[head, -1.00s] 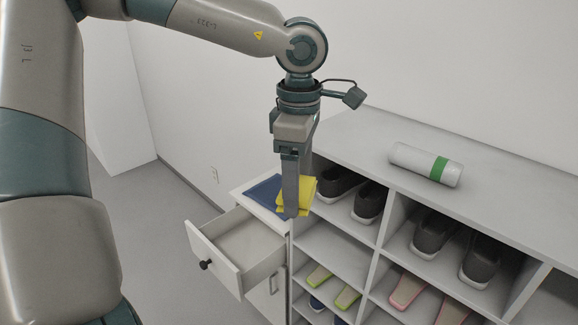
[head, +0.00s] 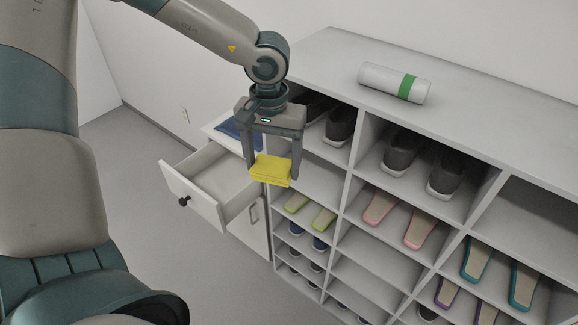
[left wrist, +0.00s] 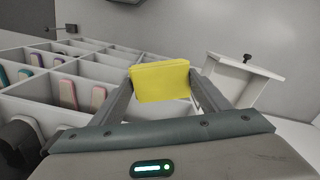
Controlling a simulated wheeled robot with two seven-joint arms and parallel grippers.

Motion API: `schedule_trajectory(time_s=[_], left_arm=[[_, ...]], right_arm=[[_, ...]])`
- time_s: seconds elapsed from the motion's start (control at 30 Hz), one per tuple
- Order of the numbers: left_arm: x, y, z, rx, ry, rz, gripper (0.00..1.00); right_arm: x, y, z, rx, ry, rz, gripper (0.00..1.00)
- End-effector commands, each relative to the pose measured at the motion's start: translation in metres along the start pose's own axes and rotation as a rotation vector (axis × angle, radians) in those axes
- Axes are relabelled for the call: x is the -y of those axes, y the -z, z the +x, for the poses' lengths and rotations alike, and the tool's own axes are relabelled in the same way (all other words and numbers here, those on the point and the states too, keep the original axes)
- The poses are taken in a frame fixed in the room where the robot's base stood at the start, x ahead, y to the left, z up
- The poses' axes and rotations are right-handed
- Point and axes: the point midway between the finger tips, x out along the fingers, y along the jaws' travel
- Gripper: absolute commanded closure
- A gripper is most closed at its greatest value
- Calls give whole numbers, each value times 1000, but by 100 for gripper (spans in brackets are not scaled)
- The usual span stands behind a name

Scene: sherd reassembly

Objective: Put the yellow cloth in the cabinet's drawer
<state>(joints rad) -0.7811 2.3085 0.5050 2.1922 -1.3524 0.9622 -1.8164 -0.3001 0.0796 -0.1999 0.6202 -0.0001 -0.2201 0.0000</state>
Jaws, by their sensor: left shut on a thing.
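The yellow cloth (head: 271,170) is a folded pad held between the fingertips of my left gripper (head: 272,172). It also shows in the left wrist view (left wrist: 160,81), with a finger at each side. My left gripper is shut on it and holds it in the air, right of the open drawer (head: 228,180), in front of the shoe rack. The drawer is pulled out of the small white cabinet (head: 250,235) and its visible inside looks empty. In the left wrist view the drawer (left wrist: 245,75) is at the right. My right gripper is not in view.
A blue cloth (head: 238,132) lies on the cabinet top behind the drawer. The shoe rack (head: 350,185) stands close on the right, with several pairs of shoes. A white and green cylinder (head: 394,82) lies on its top. Floor left of the drawer is clear.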

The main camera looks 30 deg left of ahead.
Motion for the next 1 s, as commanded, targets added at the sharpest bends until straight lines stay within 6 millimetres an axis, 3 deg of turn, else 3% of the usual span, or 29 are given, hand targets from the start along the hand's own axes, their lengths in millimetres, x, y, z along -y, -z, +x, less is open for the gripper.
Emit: schedule_trajectory(time_s=[0.23,0.5,0.63,0.8,1.0], left_arm=[[82,15,-17,-4,-9,-102,52],[154,0,-16,-2,-10,-275,52],[174,-12,-5,0,-11,-340,52],[186,-28,13,-1,-10,-397,52],[176,-45,45,0,-13,-425,52]], right_arm=[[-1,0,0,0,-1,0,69],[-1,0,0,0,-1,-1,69],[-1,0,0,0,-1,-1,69],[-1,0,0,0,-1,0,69],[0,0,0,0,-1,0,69]])
